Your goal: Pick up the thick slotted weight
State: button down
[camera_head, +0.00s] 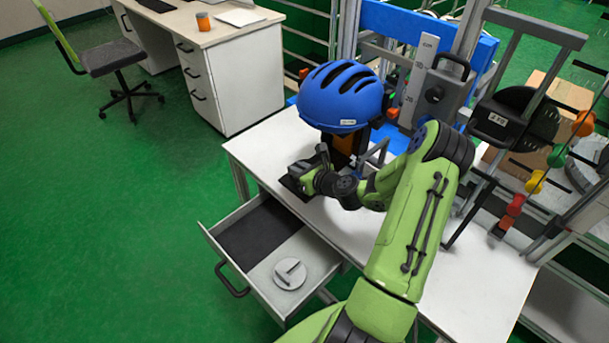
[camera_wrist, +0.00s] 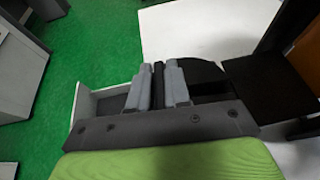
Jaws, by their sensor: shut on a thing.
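My gripper (camera_wrist: 160,84) is above the white table near its front left edge, fingers closed on a narrow dark piece. A dark rounded shape (camera_wrist: 206,74) shows right beside the fingers in the wrist view. It appears to be the thick slotted weight, but its slot and full outline are hidden by the fingers. In the head view my gripper (camera_head: 301,176) covers most of what it holds. A pale grey slotted disc (camera_head: 290,273) lies flat in the open drawer (camera_head: 313,289).
The drawer juts out below the table (camera_head: 480,285) front. A blue helmet (camera_head: 341,97) sits just behind my gripper, close to the tower frame. A black mat (camera_wrist: 270,92) lies on the table beside the gripper. A desk (camera_head: 235,35) and chair (camera_head: 110,57) stand back left.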

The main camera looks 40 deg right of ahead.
jog(key=shift+w+r+p, duration=0.15)
jog(key=shift+r+p, duration=0.9)
jog(key=shift+r, duration=1)
jog(key=s+a+p, duration=0.1)
jog(key=s+a, duration=0.1)
jog(key=a, duration=1.5)
jog(key=shift+s+a+f+p, duration=0.3)
jog(key=shift+a+f+p, duration=0.05)
